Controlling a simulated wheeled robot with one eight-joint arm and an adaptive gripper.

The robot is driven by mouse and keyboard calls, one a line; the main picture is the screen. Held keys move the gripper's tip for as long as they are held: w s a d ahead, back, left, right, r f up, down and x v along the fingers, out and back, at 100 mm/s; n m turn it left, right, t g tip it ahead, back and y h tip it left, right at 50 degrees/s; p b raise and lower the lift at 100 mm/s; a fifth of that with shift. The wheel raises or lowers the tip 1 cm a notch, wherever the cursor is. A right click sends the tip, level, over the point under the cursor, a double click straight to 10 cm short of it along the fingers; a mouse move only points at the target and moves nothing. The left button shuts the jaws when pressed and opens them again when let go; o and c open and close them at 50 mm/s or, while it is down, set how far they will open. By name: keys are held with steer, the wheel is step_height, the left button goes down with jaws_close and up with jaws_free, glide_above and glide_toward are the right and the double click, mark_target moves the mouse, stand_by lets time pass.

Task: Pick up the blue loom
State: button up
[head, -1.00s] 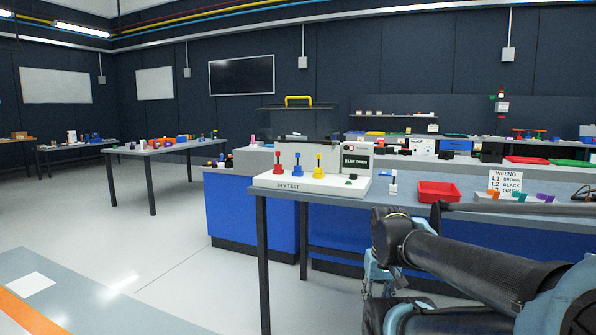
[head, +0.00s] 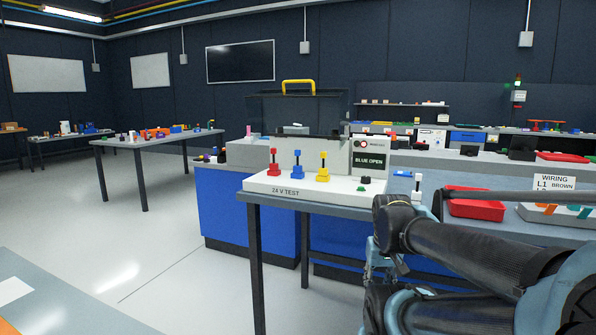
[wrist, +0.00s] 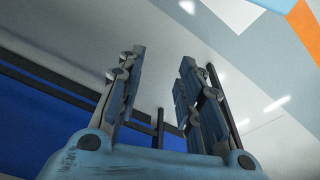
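I cannot pick out a blue loom for certain. In the head view, a small flat blue piece (head: 402,174) lies behind the test box, and teal and orange pieces (head: 574,211) sit in a pale holder at the right edge, partly hidden by my arm. The white 24 V test box (head: 310,194) carries a red, a blue (head: 298,165) and a yellow post; its sign (head: 371,155) reads BLUE OPEN. My gripper shows in the wrist view (wrist: 162,56) with its fingers apart and nothing between them, above the floor beside a blue cabinet front.
A red tray (head: 476,209) and a wiring card (head: 553,183) stand on the bench, partly behind my arm. Open floor lies left.

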steer(key=shift+o, duration=1.4)
steer(key=shift+w, duration=0.1)
steer(key=shift+o, duration=0.6)
step_height(320, 180, up, 2)
steer(key=shift+r, duration=0.15)
step_height(320, 180, up, 37)
steer(key=m+t+h, duration=0.2)
steer(key=m+t, duration=0.2)
glide_above(297, 159)
steer(key=s+a, duration=0.2)
steer(key=s, duration=0.6)
steer(key=x, duration=1.1)
steer(key=shift+w+r, duration=0.1)
steer(key=shift+w, duration=0.1)
steer(key=shift+a+x, duration=0.2)
steer(key=shift+x, duration=2.55)
